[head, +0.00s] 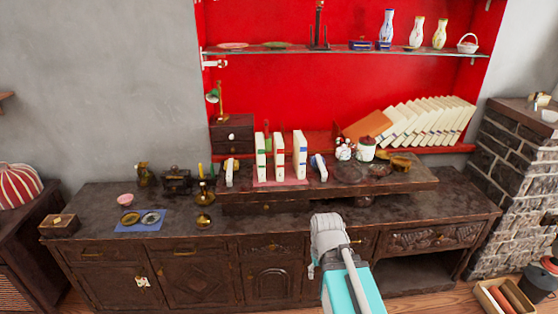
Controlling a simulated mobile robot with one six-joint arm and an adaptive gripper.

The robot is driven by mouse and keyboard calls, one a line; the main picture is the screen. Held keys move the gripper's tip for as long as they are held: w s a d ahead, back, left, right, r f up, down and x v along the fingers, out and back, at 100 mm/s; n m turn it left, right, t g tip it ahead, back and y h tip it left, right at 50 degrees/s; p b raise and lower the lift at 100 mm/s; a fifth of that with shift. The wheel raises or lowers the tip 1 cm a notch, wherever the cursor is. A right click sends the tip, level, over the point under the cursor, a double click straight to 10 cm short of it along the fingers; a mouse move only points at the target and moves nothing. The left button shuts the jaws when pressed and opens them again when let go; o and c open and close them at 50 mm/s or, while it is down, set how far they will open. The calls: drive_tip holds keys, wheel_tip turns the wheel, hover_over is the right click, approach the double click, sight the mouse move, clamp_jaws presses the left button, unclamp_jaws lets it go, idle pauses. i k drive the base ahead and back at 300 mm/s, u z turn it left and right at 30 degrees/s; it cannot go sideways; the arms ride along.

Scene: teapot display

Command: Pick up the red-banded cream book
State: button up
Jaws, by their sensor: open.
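The red-banded cream book (279,160) stands upright on the raised dark shelf of the sideboard, in the middle of a row of three. A green-banded cream book (261,160) stands to its left and a blue-banded one (300,158) to its right, with narrow gaps between. My gripper (314,266) is open, in front of the sideboard, below and to the right of the books and well apart from them. My own wrist hides most of it, and its fingers barely show.
White-and-dark bookend-like pieces (229,172) (319,168) flank the books. A white lidded jar (366,149) and leaning cream books (430,122) stand to the right. A brass lamp (214,98) rises behind left. The sideboard top (100,200) has clear patches.

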sight(278, 144)
drive_tip(key=u, duration=0.4)
drive_tip(key=i, duration=1.2)
drive_tip(key=z, duration=0.4)
